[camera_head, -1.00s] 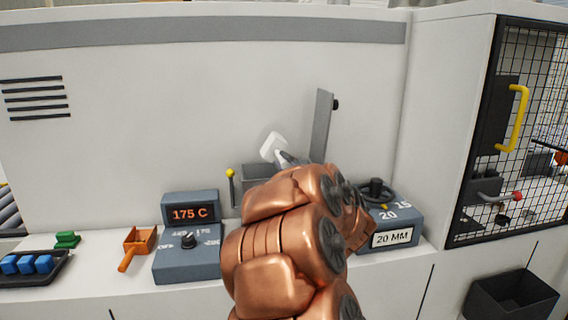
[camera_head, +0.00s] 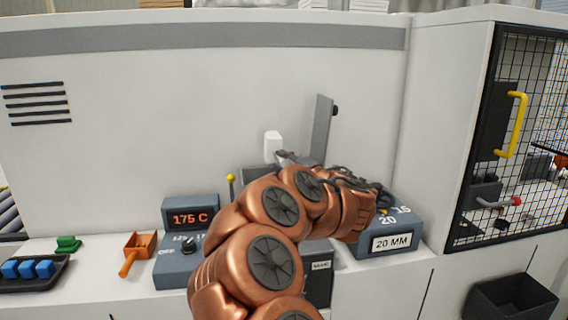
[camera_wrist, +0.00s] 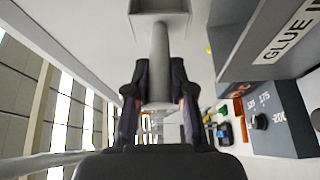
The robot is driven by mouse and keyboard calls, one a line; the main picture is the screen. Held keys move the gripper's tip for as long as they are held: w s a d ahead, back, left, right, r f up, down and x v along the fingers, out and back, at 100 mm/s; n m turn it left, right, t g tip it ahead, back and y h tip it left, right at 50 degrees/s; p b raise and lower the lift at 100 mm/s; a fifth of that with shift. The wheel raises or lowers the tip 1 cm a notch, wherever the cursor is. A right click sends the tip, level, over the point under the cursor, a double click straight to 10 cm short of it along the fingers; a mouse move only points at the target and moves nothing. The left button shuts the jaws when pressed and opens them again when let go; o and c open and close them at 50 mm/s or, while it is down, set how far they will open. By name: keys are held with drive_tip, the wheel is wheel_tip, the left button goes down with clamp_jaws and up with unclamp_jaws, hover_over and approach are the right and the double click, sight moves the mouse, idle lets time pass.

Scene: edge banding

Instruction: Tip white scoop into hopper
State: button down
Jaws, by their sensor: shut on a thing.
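The white scoop (camera_head: 273,147) is up above the hopper (camera_head: 256,178), tipped steeply onto its side. In the wrist view the scoop (camera_wrist: 160,8) is at the top, with its handle running down between my fingers. My gripper (camera_wrist: 160,92) is shut on that handle. In the head view my gripper (camera_head: 286,158) is mostly hidden behind my copper arm. The hopper is a grey box with its lid (camera_head: 321,130) standing raised; its inside is hidden. In the wrist view the hopper (camera_wrist: 262,40) with a GLUE label is to the right of the scoop. I cannot see any contents falling.
A temperature box (camera_head: 190,212) reading 175 C stands left of the hopper. A 20 MM dial box (camera_head: 392,241) is on the right. An orange scoop (camera_head: 140,246), a green block (camera_head: 68,244) and a tray (camera_head: 38,282) of blue blocks are at left.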

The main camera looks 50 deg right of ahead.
wheel_tip(320, 180, up, 2)
drive_tip(key=n+g+p, duration=0.1)
drive_tip(key=n+p, duration=0.1)
drive_tip(key=n, duration=0.1)
drive_tip(key=shift+n+g, duration=0.4)
drive_tip(key=shift+r+n+g+p, duration=0.7)
drive_tip(key=shift+n+p, duration=0.25)
drive_tip(key=shift+n, duration=0.25)
drive_tip(key=shift+r+n+g+h+p, duration=0.2)
drive_tip(key=shift+n+g+h+p, duration=0.25)
drive_tip(key=shift+n, duration=0.35)
drive_tip(key=n+g, duration=0.1)
drive_tip(key=r+n+h, duration=0.1)
drive_tip(key=n, duration=0.1)
drive_tip(key=shift+r+g, duration=0.25)
drive_tip(key=shift+g, duration=0.1)
drive_tip(key=n+h, duration=0.1)
drive_tip(key=r+n+g+h, duration=0.1)
drive_tip(key=n, duration=0.1)
drive_tip(key=shift+r+g, duration=0.25)
drive_tip(key=shift+g, duration=0.05)
